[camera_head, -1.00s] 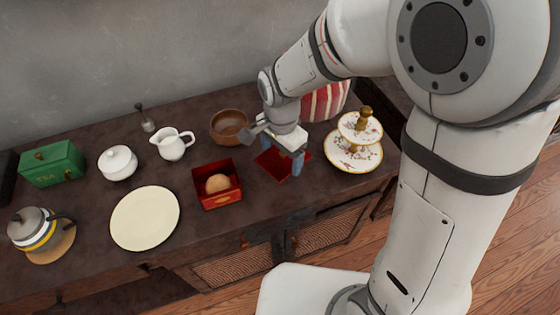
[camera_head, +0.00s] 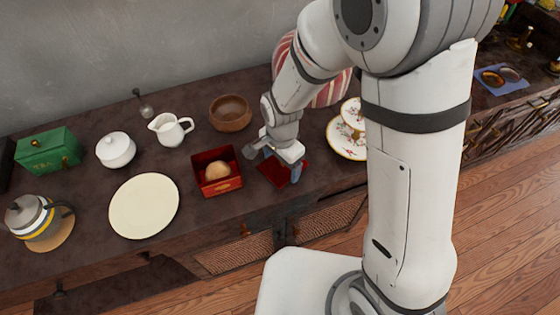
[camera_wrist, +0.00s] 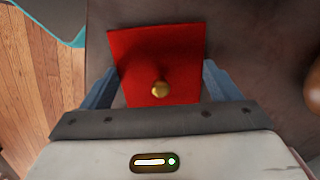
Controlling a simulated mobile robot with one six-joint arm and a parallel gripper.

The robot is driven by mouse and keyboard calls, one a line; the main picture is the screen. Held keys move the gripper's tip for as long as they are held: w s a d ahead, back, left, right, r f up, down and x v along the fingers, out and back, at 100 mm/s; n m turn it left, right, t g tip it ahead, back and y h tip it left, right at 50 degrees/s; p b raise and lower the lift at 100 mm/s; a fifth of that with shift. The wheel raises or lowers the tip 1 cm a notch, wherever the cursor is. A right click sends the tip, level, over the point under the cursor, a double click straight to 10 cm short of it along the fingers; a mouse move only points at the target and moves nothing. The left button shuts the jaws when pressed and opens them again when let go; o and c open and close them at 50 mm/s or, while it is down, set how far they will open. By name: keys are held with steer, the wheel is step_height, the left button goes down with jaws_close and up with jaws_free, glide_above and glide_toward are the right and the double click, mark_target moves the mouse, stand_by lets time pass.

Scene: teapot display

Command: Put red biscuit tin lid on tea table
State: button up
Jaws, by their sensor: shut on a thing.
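The red biscuit tin lid (camera_head: 270,170) is a flat red square at the front of the dark sideboard, right of the open red tin (camera_head: 218,187). In the wrist view the lid (camera_wrist: 140,55) shows a round gold knob. My gripper (camera_head: 284,166) is shut on the lid, with a blue finger at each side of it in the wrist view (camera_wrist: 160,88). The head view does not show clearly whether the lid is lifted off the surface. I cannot tell which furniture is the tea table.
A brown ball-like item (camera_head: 218,170) sits in the tin. A wooden bowl (camera_head: 230,113) stands behind, and a tiered plate stand (camera_head: 345,139) is partly hidden by my arm. A cream plate (camera_head: 144,206) lies left. Another dark cabinet with a blue tray (camera_head: 490,85) is at the right.

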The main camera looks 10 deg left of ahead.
steer(key=shift+f, duration=0.1)
steer(key=o, duration=0.5)
steer(key=shift+f, duration=0.1)
steer(key=o, duration=0.4)
step_height(320, 180, up, 12)
steer(key=r+p, duration=0.1)
steer(key=s+d+r+n, duration=0.2)
steer(key=d, duration=0.5)
steer(key=s+d+r+n+t, duration=0.1)
steer(key=s+d+r+n, duration=0.1)
steer(key=d, duration=0.6)
steer(key=s+d+r+n+t, duration=0.1)
steer(key=s+d+r+n, duration=0.2)
steer(key=d, duration=0.5)
steer(key=shift+d+r, duration=0.15)
steer(key=shift+r, duration=0.5)
steer(key=shift+w, duration=0.1)
